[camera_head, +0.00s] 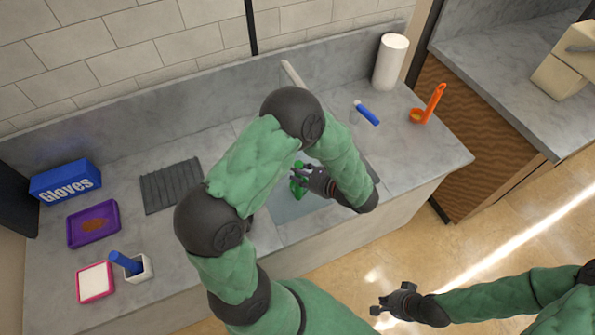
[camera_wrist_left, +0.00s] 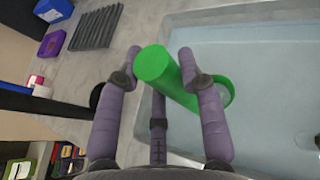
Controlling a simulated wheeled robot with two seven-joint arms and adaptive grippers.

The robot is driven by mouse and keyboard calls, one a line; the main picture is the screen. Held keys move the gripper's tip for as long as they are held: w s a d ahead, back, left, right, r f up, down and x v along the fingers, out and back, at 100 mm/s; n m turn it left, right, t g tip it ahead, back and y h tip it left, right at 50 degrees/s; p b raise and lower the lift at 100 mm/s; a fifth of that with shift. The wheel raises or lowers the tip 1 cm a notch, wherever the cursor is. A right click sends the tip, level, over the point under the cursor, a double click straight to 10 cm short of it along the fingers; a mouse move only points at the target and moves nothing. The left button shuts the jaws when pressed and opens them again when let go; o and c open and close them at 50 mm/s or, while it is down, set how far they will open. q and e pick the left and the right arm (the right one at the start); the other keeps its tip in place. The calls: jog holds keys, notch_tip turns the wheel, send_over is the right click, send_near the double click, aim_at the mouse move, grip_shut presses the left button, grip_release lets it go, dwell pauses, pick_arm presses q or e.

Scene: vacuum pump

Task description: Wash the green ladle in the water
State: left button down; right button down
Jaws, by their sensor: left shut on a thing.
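The green ladle shows in the wrist view (camera_wrist_left: 170,72) with its thick handle end between my left gripper's fingers (camera_wrist_left: 158,68) and its far end over the sink. In the head view, a small part of the ladle (camera_head: 297,187) shows beside my left gripper (camera_head: 312,180), which is shut on it. My left arm hides much of the basin there. The sink basin with pale bluish water (camera_wrist_left: 265,60) lies below; I cannot tell whether the ladle touches the water. My right gripper (camera_head: 382,300) is off the counter's front, with its fingers too small to judge.
An orange ladle (camera_head: 433,102), a blue item (camera_head: 367,113) and a paper roll (camera_head: 391,62) stand right of the sink. On the left are a dark ribbed mat (camera_head: 171,186), glove box (camera_head: 66,182), purple tray (camera_head: 93,223), pink-rimmed tray (camera_head: 95,283) and white holder (camera_head: 139,270).

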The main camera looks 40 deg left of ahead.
pick_arm(q)
jog(key=shift+r+p, duration=3.85)
jog(key=shift+r, duration=1.2)
jog(key=shift+d+f, duration=0.1)
